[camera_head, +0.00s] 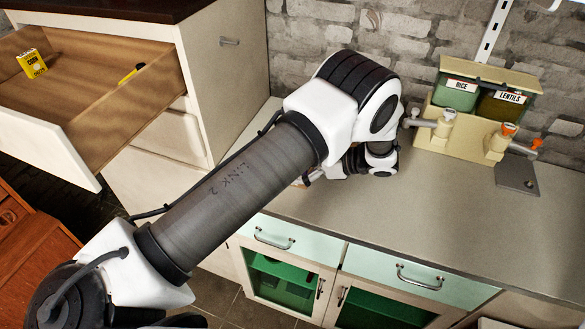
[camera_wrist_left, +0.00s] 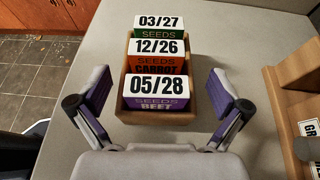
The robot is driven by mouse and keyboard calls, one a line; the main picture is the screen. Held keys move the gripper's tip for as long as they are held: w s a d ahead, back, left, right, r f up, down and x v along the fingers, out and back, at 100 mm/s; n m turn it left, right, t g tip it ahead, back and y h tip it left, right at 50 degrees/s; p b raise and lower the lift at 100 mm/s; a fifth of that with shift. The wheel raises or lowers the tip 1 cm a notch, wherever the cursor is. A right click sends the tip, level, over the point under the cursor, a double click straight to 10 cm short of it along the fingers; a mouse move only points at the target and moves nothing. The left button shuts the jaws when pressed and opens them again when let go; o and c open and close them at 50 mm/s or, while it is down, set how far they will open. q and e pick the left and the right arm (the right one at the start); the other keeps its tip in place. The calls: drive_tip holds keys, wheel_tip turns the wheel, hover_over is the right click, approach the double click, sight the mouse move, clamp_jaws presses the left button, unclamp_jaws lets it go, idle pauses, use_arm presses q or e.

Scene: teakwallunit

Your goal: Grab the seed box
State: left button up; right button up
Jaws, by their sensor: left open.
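A small open wooden seed box (camera_wrist_left: 191,96) stands on the grey counter in the left wrist view. Three seed packets stand in a row in it: beet, marked 05/28 (camera_wrist_left: 156,88), is nearest. Carrot, marked 12/26 (camera_wrist_left: 158,48), is behind it, and one marked 03/27 (camera_wrist_left: 158,22) is farthest. My left gripper (camera_wrist_left: 161,86) is open and empty, with one finger on each side of the box's near end and a gap on both sides. In the head view my left arm largely hides the gripper and the box. My right gripper is not in view.
An open drawer (camera_head: 105,83) at left holds a yellow packet (camera_head: 33,64). A cream dispenser (camera_head: 462,133) with rice and lentils bins stands at the counter's back. A wooden unit (camera_wrist_left: 292,84) stands right of the box in the wrist view. The counter (camera_head: 440,208) has free room.

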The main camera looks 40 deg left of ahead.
use_arm(q)
drive_tip(key=x, duration=0.2)
drive_tip(key=shift+s+a, duration=0.2)
drive_tip(key=shift+s, duration=0.1)
drive_tip(key=shift+w, duration=0.1)
drive_tip(key=shift+w+d, duration=0.1)
drive_tip(key=c, duration=1.6)
drive_tip(key=shift+c, duration=0.4)
drive_tip(key=shift+r, duration=0.1)
